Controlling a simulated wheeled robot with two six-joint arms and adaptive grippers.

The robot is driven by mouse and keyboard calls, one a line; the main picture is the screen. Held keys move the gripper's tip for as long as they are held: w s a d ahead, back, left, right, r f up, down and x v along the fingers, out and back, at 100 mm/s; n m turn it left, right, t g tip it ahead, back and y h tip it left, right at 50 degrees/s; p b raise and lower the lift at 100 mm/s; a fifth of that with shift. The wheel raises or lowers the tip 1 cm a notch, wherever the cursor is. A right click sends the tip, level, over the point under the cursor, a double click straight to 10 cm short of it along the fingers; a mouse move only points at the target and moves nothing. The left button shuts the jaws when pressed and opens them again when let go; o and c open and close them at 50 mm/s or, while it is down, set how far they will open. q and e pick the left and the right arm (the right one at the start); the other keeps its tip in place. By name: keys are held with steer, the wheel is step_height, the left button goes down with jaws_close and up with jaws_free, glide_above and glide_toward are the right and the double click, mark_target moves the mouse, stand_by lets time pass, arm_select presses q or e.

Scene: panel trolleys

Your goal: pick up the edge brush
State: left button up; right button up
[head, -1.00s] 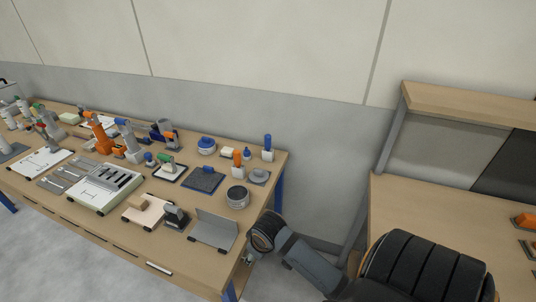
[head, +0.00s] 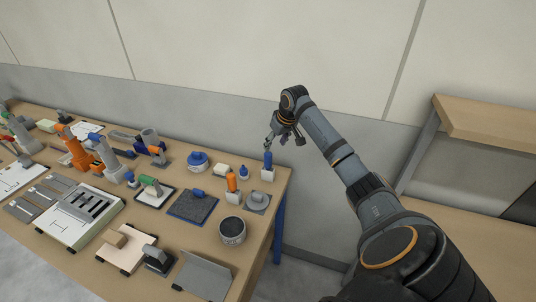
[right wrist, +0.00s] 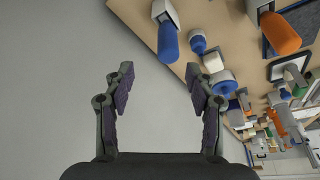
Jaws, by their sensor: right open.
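A tool with an upright blue handle (head: 267,160) and a pale block-shaped base stands at the table's back right corner. A similar tool with an orange handle (head: 231,182) stands to its left. I cannot tell for sure which one is the edge brush. My right gripper (head: 285,137) is open and empty, above and slightly right of the blue-handled tool, apart from it. In the right wrist view the blue handle (right wrist: 168,44) lies beyond the open fingers, near the top middle, and the orange handle (right wrist: 280,36) is at the upper right. My left gripper is not in view.
The wooden table (head: 190,253) is crowded: a round tin (head: 232,231), a dark pad (head: 193,206), a blue-topped round container (head: 198,160), and a grey angled plate (head: 204,277). A wooden shelf unit (head: 480,120) stands at the right. The wall is close behind the table.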

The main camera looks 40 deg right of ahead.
mark_target(269, 153)
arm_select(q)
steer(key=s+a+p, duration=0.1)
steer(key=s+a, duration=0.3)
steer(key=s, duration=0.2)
arm_select(e)
steer(key=shift+s+a+f, duration=0.1)
steer(key=shift+a+f, duration=0.7)
steer(key=shift+a, duration=0.15)
steer(key=shift+w+d+f, duration=0.3)
steer(key=shift+f, duration=0.2)
steer(key=shift+w+d+f, duration=0.25)
steer(key=shift+w+f, duration=0.05)
steer(key=shift+f, duration=0.15)
steer(key=shift+w+a+f+p, duration=0.15)
steer(key=shift+w+f+p, duration=0.2)
steer(key=shift+p, duration=0.3)
steer(key=x, duration=0.3)
steer(key=shift+w+a+f, duration=0.1)
steer(key=shift+w, duration=0.1)
steer(key=shift+w+f, duration=0.1)
steer(key=shift+f, duration=0.1)
steer(key=shift+r, duration=0.1)
steer(key=c, duration=0.5)
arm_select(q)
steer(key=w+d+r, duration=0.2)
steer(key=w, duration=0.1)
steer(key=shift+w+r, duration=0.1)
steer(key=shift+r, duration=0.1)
arm_select(e)
jaws_close()
